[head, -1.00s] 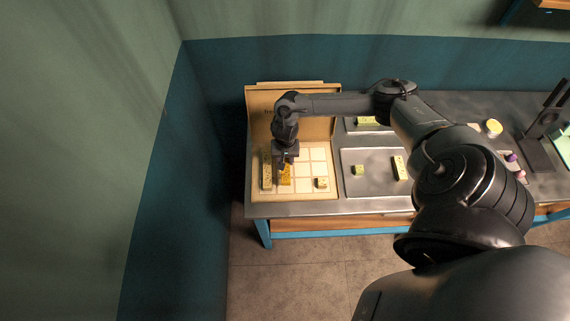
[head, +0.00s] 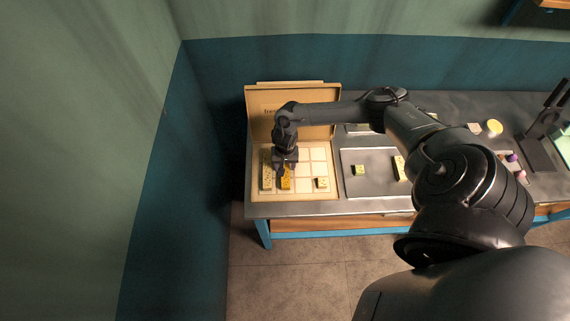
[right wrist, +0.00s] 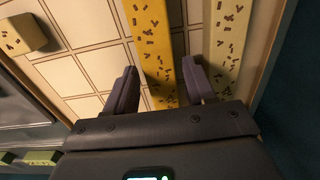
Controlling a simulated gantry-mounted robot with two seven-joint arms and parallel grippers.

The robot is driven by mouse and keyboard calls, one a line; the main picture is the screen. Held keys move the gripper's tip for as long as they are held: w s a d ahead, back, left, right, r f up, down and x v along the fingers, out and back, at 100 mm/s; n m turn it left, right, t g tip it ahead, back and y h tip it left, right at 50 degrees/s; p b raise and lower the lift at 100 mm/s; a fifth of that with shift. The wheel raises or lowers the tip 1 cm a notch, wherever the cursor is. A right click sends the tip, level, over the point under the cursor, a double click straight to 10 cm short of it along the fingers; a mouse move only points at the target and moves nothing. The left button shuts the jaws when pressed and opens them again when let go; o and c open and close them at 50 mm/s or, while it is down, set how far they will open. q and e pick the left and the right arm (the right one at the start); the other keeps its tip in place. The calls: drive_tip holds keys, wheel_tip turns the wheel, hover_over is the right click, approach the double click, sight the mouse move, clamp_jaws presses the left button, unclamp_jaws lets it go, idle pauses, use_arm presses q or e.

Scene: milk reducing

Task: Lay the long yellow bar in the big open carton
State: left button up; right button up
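The long yellow bar (head: 285,185) with brown flecks lies in the big open carton (head: 300,197), on its gridded bottom. It also shows in the right wrist view (right wrist: 156,45). My right gripper (head: 284,168) is over the bar's far part, which it hides in the head view. In the right wrist view its fingers (right wrist: 158,80) stand apart on either side of the bar, with a gap at each side, so it is open. My left gripper is not in view.
A paler flecked bar (head: 267,172) lies beside it, near the carton's left wall. A small flecked block (head: 321,183) sits in the carton's right part. A metal tray (head: 377,184) with a green block (head: 359,170) and a pale bar (head: 399,167) stands right of the carton.

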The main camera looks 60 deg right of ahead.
sight(285, 166)
drive_tip(key=shift+o, duration=0.3)
wheel_tip(285, 166, up, 11)
drive_tip(key=p, duration=0.1)
drive_tip(key=w+a+r+n+t+y, duration=0.2)
drive_tip(key=a+n+t, duration=0.65)
drive_tip(key=a, duration=1.95)
drive_tip(key=s+d+r+n+g+h, duration=0.1)
drive_tip(key=s+d+r+n+g, duration=0.1)
drive_tip(key=s, duration=0.4)
drive_tip(key=s+d+r+n+g, duration=0.2)
drive_tip(key=s+r+n+g, duration=0.1)
drive_tip(key=s+r, duration=0.2)
drive_tip(key=shift+s+d+h, duration=0.2)
drive_tip(key=shift+s+h, duration=0.2)
drive_tip(key=shift+s, duration=0.75)
drive_tip(key=shift+r+n, duration=0.1)
drive_tip(key=shift+n, duration=0.15)
